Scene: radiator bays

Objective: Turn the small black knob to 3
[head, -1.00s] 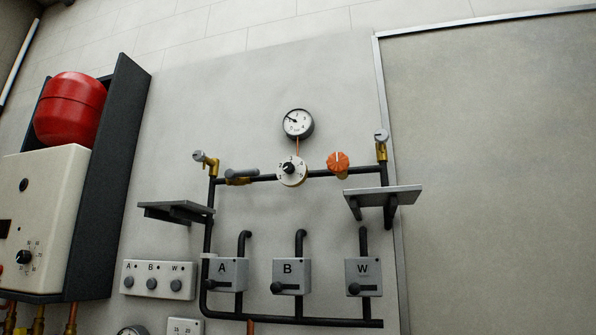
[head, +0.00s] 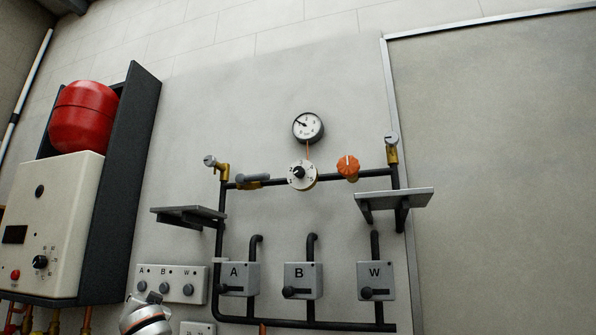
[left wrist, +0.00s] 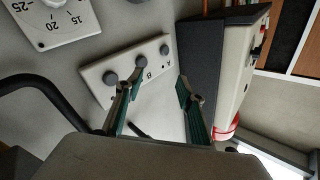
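A small black knob (head: 299,172) sits in the middle of a round white dial (head: 309,182) with numbers around it, on the horizontal black pipe below the gauge. The dial is too small to tell surely which number the knob points at. Part of my left arm shows at the bottom left of the head view, below the dial and well apart from it. In the left wrist view my left gripper (left wrist: 157,101) is open, its two green-sided fingers apart with nothing between them. Behind it is the white panel (left wrist: 151,90) with several round grey knobs. My right gripper is not in view.
An orange knob (head: 348,166) is right of the dial, a grey-handled valve (head: 252,181) left. Shelves (head: 190,214) (head: 394,196) jut out on both sides. Lever boxes A, B and W (head: 302,281) are below. The boiler (head: 55,225) stands left. The right wall is bare.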

